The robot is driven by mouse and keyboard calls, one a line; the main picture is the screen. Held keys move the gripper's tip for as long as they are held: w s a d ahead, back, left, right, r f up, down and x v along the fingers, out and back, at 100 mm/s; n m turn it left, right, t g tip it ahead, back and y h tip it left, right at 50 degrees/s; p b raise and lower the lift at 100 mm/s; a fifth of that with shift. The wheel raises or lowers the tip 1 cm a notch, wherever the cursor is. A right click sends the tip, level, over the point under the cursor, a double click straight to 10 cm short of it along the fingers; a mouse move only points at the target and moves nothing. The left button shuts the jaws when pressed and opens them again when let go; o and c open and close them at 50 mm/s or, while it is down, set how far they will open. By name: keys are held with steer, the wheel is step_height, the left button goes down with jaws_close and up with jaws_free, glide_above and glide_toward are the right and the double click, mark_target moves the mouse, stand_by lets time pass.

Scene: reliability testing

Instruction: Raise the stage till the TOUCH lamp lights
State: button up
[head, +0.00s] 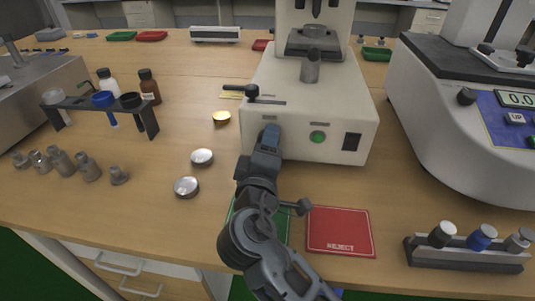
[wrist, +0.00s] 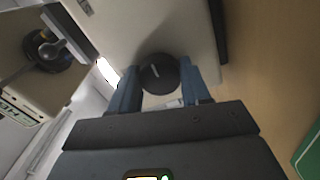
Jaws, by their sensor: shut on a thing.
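The white tester (head: 350,95) stands at the middle back of the bench. Its stage (head: 313,40) sits on the upper part, below a dark head. My gripper (head: 268,140) is at the left of the tester's front face. In the wrist view my gripper (wrist: 160,82) is shut on a round black knob (wrist: 158,72) with a white pointer mark, one blue finger on each side. The knob is hidden behind the gripper in the head view. A round green light or button (head: 317,137) shows on the front face. I cannot read a TOUCH label.
Metal discs (head: 187,187), a vial rack (head: 98,103) and several metal fittings (head: 60,163) lie left. A red REJECT mat (head: 340,232) lies front right. A second machine (head: 455,130) stands right.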

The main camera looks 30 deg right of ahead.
steer(key=shift+f+m+b, duration=0.15)
steer(key=shift+m+b, duration=0.3)
steer(key=shift+m, duration=0.15)
steer(key=o, duration=1.1)
steer(key=shift+v, duration=3.9)
